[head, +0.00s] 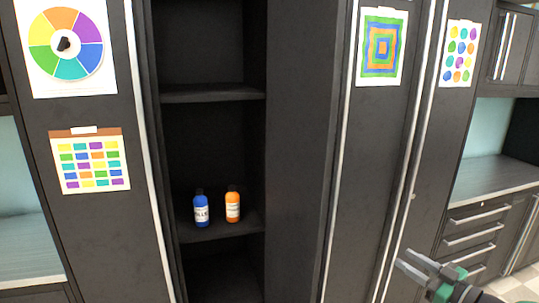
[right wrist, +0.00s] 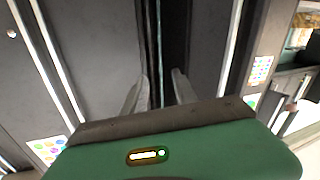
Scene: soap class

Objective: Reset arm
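My right gripper (head: 412,262) comes in at the lower right of the head view, in front of the dark cabinet doors. Its two fingers are apart with nothing between them. In the right wrist view the gripper (right wrist: 160,90) also shows open and empty, facing dark cabinet panels. My left gripper is not in view. A blue bottle (head: 201,210) and an orange bottle (head: 233,206) stand upright side by side on a shelf inside the open cabinet, away from my right gripper.
The cabinet shelf (head: 212,93) above the bottles is empty. A colour wheel poster (head: 65,45) and a colour grid sheet (head: 90,162) hang at left. A square-pattern poster (head: 382,47) hangs at right. A grey counter (head: 495,182) with drawers stands at the far right.

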